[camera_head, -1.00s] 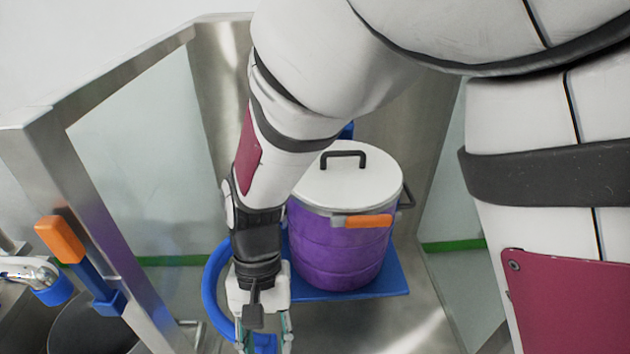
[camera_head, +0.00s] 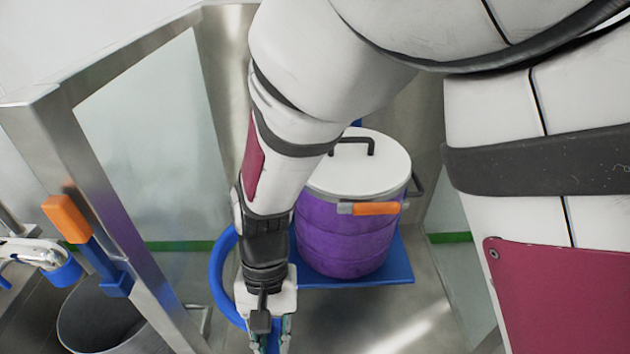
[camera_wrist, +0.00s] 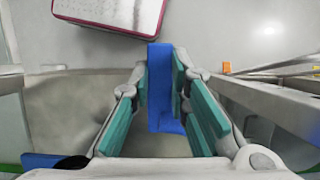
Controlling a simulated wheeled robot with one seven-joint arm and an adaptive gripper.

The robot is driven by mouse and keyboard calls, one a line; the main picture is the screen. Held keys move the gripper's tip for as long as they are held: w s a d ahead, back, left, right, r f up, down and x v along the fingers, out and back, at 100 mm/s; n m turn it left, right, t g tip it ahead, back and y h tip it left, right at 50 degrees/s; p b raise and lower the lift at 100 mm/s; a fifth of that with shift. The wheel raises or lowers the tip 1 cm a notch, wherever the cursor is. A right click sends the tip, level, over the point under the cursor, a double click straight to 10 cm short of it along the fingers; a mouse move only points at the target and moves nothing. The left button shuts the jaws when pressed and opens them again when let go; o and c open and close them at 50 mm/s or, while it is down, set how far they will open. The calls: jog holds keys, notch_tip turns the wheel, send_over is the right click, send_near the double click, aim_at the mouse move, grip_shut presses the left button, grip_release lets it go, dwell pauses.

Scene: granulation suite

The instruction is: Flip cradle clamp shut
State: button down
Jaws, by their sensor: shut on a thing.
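The cradle clamp, a blue curved arm (camera_head: 218,278), bows out to the left of the purple drum (camera_head: 345,240) and stands apart from it. The drum has a white lid with a black handle and sits on a blue cradle plate (camera_head: 390,268). My gripper (camera_head: 272,345) is at the front end of the clamp, left of and in front of the drum. In the wrist view, my gripper (camera_wrist: 160,88) has its teal-padded fingers on either side of a blue bar of the clamp (camera_wrist: 160,70). The clamp's hinge is hidden behind my arm.
An orange latch (camera_head: 375,208) is on the drum's rim. A steel frame post (camera_head: 110,220) stands at left, with an orange-tipped blue lever (camera_head: 68,218). Steel panels surround the drum; bare floor lies at front right.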

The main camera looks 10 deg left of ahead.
jog(key=w+d+n+h, duration=0.1)
jog(key=w+d+n, duration=0.3)
jog(key=d, duration=0.5)
jog(key=w+d+n+t+h, duration=0.1)
jog(key=w+d+n, duration=0.2)
jog(key=w+d, duration=0.3)
jog(key=shift+w+d+n+p, duration=0.4)
jog(key=shift+d+p, duration=0.05)
jog(key=shift+d, duration=1.1)
jog(key=c, duration=1.5)
grip_release()
jog(key=v, duration=1.2)
jog(key=shift+s+a, duration=0.25)
